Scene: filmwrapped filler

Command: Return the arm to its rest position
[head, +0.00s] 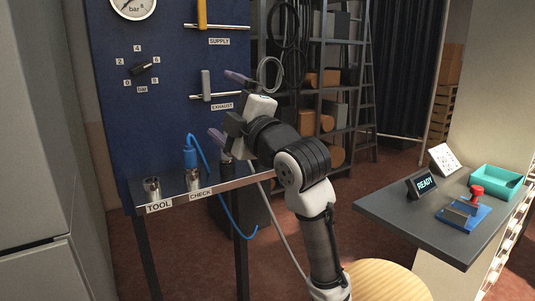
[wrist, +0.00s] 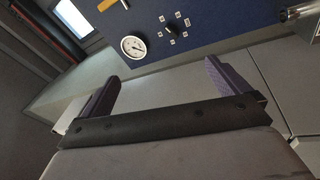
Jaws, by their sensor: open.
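My gripper (head: 226,106) is raised in front of the blue panel in the head view, above the narrow shelf. Its two purple-grey fingers stand well apart with nothing between them. In the wrist view my gripper (wrist: 160,86) shows the same two fingers spread wide and empty, with the panel, a gauge and a window beyond. My arm is bent and reaches up from the bottom of the head view. The gripper touches nothing that I can see.
The blue panel (head: 150,95) carries a gauge (head: 133,6), a dial (head: 142,68) and two valve handles. A shelf (head: 180,190) holds metal sockets and a blue tool (head: 190,152) with a hose. At right, a grey table (head: 400,217) bears a READY display (head: 421,186) and a teal tray (head: 495,181).

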